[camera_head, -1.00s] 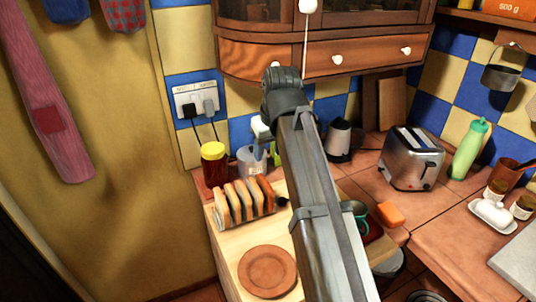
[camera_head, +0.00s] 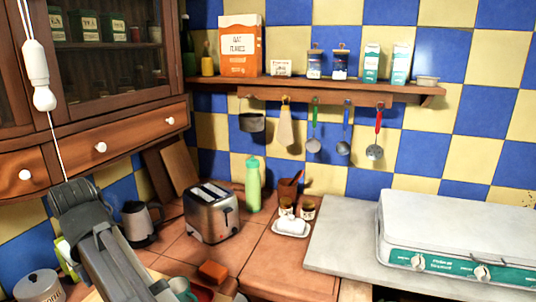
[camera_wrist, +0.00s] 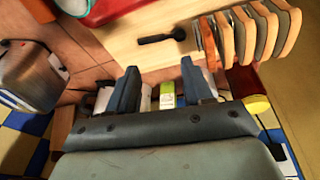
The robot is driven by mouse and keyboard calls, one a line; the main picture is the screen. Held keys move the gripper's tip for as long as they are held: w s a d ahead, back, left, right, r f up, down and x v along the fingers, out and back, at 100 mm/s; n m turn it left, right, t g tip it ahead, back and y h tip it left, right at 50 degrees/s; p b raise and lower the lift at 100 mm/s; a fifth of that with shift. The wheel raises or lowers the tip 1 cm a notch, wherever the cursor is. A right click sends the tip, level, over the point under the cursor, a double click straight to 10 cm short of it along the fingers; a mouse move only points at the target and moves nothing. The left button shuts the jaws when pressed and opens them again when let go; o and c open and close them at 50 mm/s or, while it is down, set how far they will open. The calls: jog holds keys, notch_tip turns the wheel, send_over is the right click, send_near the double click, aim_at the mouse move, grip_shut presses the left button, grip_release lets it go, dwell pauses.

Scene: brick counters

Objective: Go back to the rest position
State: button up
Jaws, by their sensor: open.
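My gripper (camera_wrist: 160,66) shows in the wrist view with its two dark fingers apart and nothing between them. It is over the counter, above the far side of a pale wooden board (camera_wrist: 130,45). A small white and yellow-green item (camera_wrist: 167,95) shows below, past the gap between the fingers. In the head view my arm runs up from the lower left, and my fingers cannot be made out there.
A steel toaster (camera_head: 212,212) and a kettle (camera_head: 140,222) stand near my arm. A light-pull (camera_head: 40,75) hangs at left.

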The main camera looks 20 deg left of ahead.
jog(key=w+d+f+m+t+h, duration=0.25)
jog(key=w+d+f+m, duration=0.2)
jog(key=w+d, duration=0.8)
jog(key=w+d+f+m+g+h, duration=0.25)
jog(key=w+d+f, duration=0.55)
jog(key=d+f, duration=0.4)
jog(key=d+f+g, duration=0.1)
jog(key=d+f, duration=0.2)
jog(key=f, duration=0.5)
jog(key=w+d+f+g, duration=0.1)
jog(key=d+f, duration=0.3)
jog(key=f, duration=0.4)
jog(key=d+f+g, duration=0.1)
jog(key=d+f, duration=0.2)
jog(key=f, duration=0.4)
jog(key=s+d+f+m+g, duration=0.15)
jog(key=s+d+f, duration=0.25)
jog(key=d+f, duration=0.55)
jog(key=s+d+f+m+g, duration=0.1)
jog(key=s+d+f+m, duration=0.25)
jog(key=d+f, duration=0.6)
jog(key=s+d+f+m+g+y, duration=0.1)
jog(key=s+d+f+m, duration=0.1)
jog(key=s+d+f, duration=0.2)
jog(key=s+d+f+m+g+y, duration=0.1)
jog(key=s+d+f, duration=0.3)
jog(key=s+d, duration=0.7)
jog(key=s+g, duration=0.1)
jog(key=s, duration=0.3)
jog(key=shift+s+m, duration=0.4)
